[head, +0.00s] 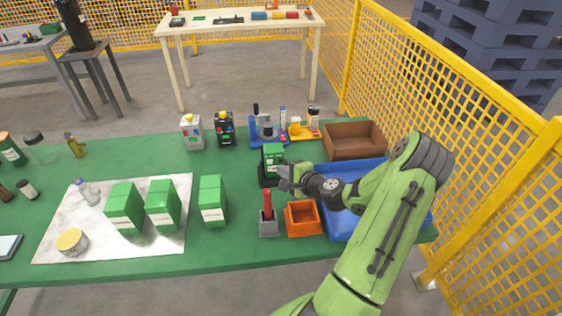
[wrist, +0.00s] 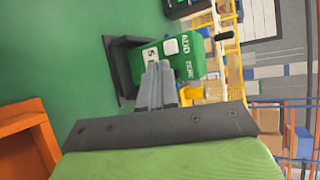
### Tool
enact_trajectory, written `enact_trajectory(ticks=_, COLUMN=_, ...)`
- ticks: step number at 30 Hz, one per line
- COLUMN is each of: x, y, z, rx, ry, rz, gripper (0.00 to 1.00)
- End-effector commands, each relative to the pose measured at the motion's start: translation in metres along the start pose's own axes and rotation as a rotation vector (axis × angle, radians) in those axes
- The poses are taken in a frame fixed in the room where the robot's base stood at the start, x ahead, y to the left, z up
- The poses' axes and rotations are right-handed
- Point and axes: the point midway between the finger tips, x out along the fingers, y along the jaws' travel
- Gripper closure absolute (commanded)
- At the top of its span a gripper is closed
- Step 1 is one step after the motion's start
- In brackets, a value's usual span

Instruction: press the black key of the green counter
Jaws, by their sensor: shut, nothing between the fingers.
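The green counter (head: 272,154) stands on the green table near its middle, with a dark base. In the wrist view the counter (wrist: 190,62) fills the upper middle, turned sideways, with a dark bracket-like base (wrist: 121,70). Its face shows a white key (wrist: 171,46) beside the letters ADD, more lettering that looks like ZERO, and a small white number window (wrist: 150,54). I cannot make out the black key; my fingers cover part of the face. My gripper (head: 285,178) is shut and empty, its fingertips (wrist: 160,68) close in front of the counter. Whether they touch it I cannot tell.
An orange bin (head: 303,217), a grey holder with a red handle (head: 268,222) and a blue tray (head: 343,222) lie close to my arm. A brown box (head: 354,140) and a blue fixture (head: 266,130) stand behind. Green boxes (head: 163,205) stand left.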

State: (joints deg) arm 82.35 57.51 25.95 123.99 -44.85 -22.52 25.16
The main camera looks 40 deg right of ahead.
Motion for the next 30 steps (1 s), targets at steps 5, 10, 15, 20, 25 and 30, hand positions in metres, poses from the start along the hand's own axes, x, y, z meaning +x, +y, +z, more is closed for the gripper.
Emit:
enact_trajectory(ticks=5, x=0.0, y=0.0, z=0.0, rx=0.0, ry=0.0, rz=0.0, gripper=1.0)
enact_trajectory(ticks=10, x=0.0, y=0.0, z=0.0, rx=0.0, ry=0.0, rz=0.0, gripper=1.0)
enact_trajectory(ticks=15, x=0.0029, y=-0.002, z=-0.0014, rx=-0.001, ry=0.0, rz=0.0, gripper=1.0)
enact_trajectory(ticks=20, x=0.0067, y=-0.0042, z=-0.0036, rx=-0.001, ry=0.0, rz=0.0, gripper=1.0)
enact_trajectory(ticks=25, x=0.0067, y=-0.0038, z=-0.0036, rx=0.0, ry=0.0, rz=0.0, gripper=1.0)
enact_trajectory(ticks=30, x=0.0072, y=-0.0041, z=-0.0039, rx=0.0, ry=0.0, rz=0.0, gripper=1.0)
